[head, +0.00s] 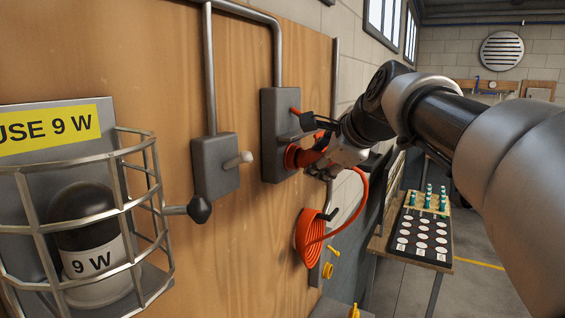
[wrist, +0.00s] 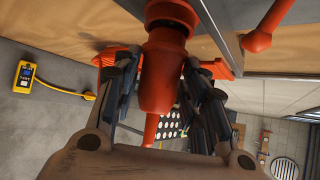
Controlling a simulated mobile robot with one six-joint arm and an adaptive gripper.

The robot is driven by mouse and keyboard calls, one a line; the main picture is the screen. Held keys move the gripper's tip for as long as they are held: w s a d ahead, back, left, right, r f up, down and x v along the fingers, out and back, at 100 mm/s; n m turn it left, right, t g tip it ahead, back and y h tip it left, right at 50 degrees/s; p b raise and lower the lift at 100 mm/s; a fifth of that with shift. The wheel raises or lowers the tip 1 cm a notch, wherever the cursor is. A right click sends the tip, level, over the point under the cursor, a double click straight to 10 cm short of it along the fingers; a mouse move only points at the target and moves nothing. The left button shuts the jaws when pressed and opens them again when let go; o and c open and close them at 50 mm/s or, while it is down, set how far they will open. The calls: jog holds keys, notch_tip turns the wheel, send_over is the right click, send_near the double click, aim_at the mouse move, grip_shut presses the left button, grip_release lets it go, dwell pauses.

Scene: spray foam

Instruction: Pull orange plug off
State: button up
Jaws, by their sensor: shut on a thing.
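The orange plug (wrist: 160,85) sits between my gripper's fingers in the wrist view, with an orange-red collar at its upper end. My gripper (wrist: 163,95) is shut on the plug, one dark finger on each side. In the head view my gripper (head: 318,155) is at the grey socket box (head: 283,110) on the wooden panel. The plug (head: 296,157) shows there at the lower part of the box, partly covered by the fingers. I cannot tell whether it is fully seated. An orange cable (head: 362,200) hangs from it to a coil.
The coiled orange cable (head: 308,238) hangs on a hook below. A grey switch box (head: 215,165) with a lever is to the left. A caged 9 W bulb (head: 95,240) is at the far left. A table (head: 440,262) with green-topped pieces stands behind at right.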

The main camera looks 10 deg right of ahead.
jog(key=shift+s+d+b, duration=0.3)
jog(key=shift+s+d, duration=0.5)
jog(key=shift+d, duration=0.25)
jog(key=shift+s+d+b, duration=0.25)
jog(key=shift+s+d, duration=0.5)
jog(key=shift+d, duration=0.25)
